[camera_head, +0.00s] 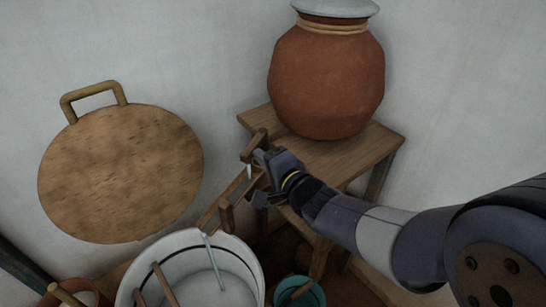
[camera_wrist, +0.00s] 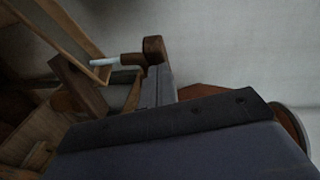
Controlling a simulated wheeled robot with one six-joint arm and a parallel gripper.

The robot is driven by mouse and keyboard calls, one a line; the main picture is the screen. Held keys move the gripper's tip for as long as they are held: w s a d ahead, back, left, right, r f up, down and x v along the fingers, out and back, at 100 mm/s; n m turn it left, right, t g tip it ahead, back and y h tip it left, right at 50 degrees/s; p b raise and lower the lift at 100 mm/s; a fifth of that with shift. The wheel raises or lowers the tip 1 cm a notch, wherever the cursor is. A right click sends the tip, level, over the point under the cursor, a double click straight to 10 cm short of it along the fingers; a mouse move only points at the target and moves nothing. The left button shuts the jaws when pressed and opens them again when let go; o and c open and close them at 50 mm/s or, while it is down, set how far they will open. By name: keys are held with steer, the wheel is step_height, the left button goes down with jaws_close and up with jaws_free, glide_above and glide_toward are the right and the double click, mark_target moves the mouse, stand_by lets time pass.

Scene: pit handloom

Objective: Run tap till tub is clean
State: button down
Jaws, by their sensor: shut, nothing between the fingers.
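A wooden tap (camera_head: 253,146) sits by the stool in front of the clay pot. In the wrist view the tap (camera_wrist: 152,48) has a round-ended wooden piece, with a short pale stream (camera_wrist: 104,61) at its spout. A wooden trough (camera_head: 236,186) slopes from below the tap to the white tub (camera_head: 176,241). A thin pale stream (camera_head: 214,262) drops from its low end into the tub. The tub's inside looks pale; I cannot tell how clean it is. My gripper (camera_head: 262,168) is shut and empty beside the tap, its fingers (camera_wrist: 157,86) close to or touching the wooden piece.
The lidded clay pot (camera_head: 328,82) stands on a wooden stool (camera_head: 355,155). A round wooden board (camera_head: 120,175) with a handle leans on the wall at left. A teal bucket (camera_head: 300,293) stands right of the tub, and a brown pot (camera_head: 75,291) at its left.

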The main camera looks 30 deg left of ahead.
steer(key=shift+s+a, duration=0.4)
steer(key=shift+a, duration=0.5)
